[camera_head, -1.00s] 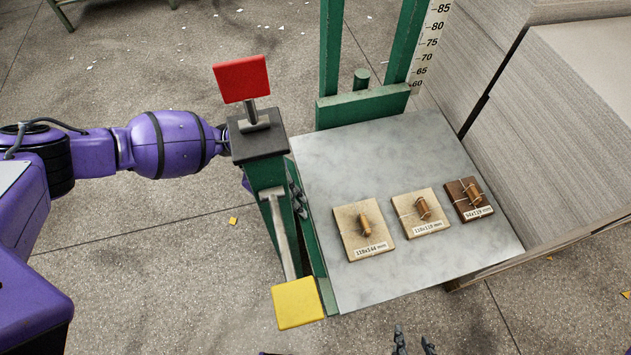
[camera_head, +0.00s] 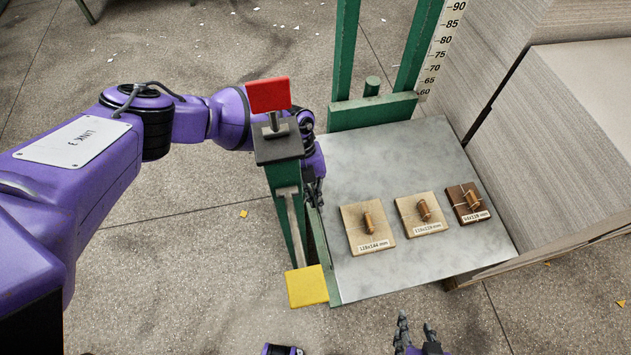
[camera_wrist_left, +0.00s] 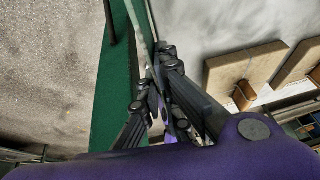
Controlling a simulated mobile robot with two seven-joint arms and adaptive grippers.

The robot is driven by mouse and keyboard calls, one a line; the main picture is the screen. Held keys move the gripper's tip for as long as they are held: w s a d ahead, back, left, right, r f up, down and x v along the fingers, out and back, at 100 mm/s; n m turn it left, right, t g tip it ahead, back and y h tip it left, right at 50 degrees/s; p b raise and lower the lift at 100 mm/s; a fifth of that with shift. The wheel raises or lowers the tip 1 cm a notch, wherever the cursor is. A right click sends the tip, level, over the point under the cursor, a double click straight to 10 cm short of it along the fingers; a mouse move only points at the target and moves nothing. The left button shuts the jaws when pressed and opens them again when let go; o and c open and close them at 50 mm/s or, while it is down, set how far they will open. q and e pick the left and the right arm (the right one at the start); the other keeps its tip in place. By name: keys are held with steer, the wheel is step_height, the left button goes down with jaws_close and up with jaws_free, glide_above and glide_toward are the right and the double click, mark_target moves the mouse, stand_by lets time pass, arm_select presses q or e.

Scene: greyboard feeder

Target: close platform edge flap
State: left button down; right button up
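The grey platform (camera_head: 350,285) has a narrow green strip along its left edge, which looks like the edge flap (camera_head: 323,262). My left gripper (camera_head: 318,192) is at that edge, partly hidden behind the green post (camera_head: 284,185). My right gripper (camera_head: 416,330) is at the bottom of the head view, fingers apart and empty.
A red plate (camera_head: 268,95) tops the post, and a yellow plate (camera_head: 307,286) sits at its front end. Three boards with handles, one of them (camera_head: 367,228), lie on the platform. Tall greyboard stacks (camera_head: 575,150) stand at the right. The platform's back left is clear.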

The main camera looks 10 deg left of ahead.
arm_select(q)
steer(key=shift+w+d+y, duration=0.15)
steer(key=shift+d+y, duration=0.05)
steer(key=shift+y, duration=0.3)
steer(key=shift+g, duration=0.3)
steer(key=c, duration=2)
jaws_free()
steer(key=v, duration=1.2)
steer(key=shift+d, duration=0.15)
steer(key=shift+r, duration=0.1)
